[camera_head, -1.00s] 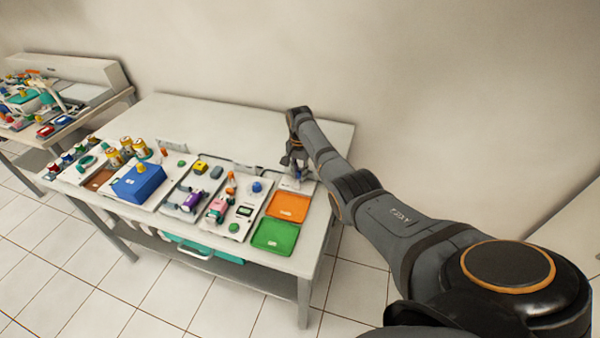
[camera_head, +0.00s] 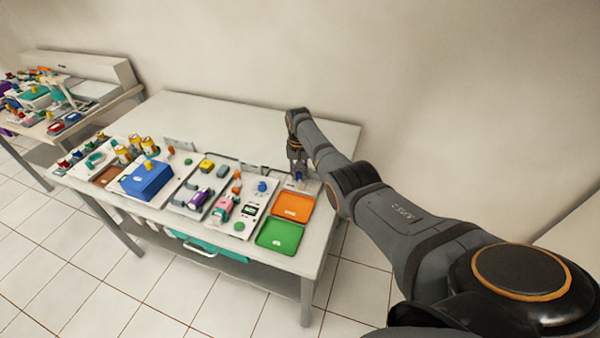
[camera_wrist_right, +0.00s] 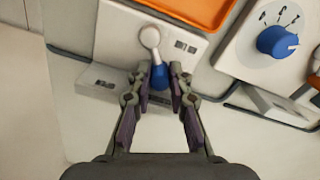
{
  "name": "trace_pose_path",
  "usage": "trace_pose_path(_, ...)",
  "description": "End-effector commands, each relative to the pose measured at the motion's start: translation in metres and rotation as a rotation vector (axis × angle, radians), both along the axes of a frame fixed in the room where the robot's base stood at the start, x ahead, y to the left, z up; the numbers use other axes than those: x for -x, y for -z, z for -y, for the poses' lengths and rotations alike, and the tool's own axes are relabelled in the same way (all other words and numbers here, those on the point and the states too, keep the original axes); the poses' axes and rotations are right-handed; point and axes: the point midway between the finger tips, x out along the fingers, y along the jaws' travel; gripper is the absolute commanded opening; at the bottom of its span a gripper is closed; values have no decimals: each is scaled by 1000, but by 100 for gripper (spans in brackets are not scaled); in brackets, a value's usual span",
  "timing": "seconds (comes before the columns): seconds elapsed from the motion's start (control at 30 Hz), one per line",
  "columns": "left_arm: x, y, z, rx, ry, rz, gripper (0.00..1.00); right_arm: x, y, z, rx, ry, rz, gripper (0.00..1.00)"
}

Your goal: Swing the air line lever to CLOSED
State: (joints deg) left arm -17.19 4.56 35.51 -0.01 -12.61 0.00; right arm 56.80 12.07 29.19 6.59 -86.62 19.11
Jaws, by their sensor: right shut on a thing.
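The air line lever (camera_wrist_right: 160,76) has a blue grip and a pale rounded pivot end, on a white plate (camera_wrist_right: 196,22) in the right wrist view. My right gripper (camera_wrist_right: 161,82) is shut on the blue grip, one finger on each side. In the head view, my right gripper (camera_head: 298,174) reaches down at the table's back right, behind the orange tray. Two small dark label marks (camera_wrist_right: 185,46) sit beside the lever; their text is too small to read. My left gripper is not in view.
The orange tray (camera_head: 293,207) and green tray (camera_head: 281,236) lie in front of the lever. A panel with a blue knob (camera_wrist_right: 277,41) stands close by. The table's back (camera_head: 230,125) is clear.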

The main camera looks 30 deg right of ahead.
Motion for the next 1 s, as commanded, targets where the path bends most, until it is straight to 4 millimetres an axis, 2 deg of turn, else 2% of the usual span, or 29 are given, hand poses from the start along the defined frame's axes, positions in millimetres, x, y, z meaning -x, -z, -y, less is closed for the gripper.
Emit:
trace_pose_path(0.47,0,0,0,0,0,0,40,-1,0,-1,0,-18,1,0)
trace_pose_path(0.5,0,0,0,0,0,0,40,-1,0,-1,0,-18,1,20)
trace_pose_path(0.57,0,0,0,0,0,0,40,-1,0,-1,0,-18,1,28)
trace_pose_path(0.87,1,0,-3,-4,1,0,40,-1,-1,-1,0,-17,1,29)
trace_pose_path(1.0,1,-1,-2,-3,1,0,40,-2,-15,0,1,-17,5,29)
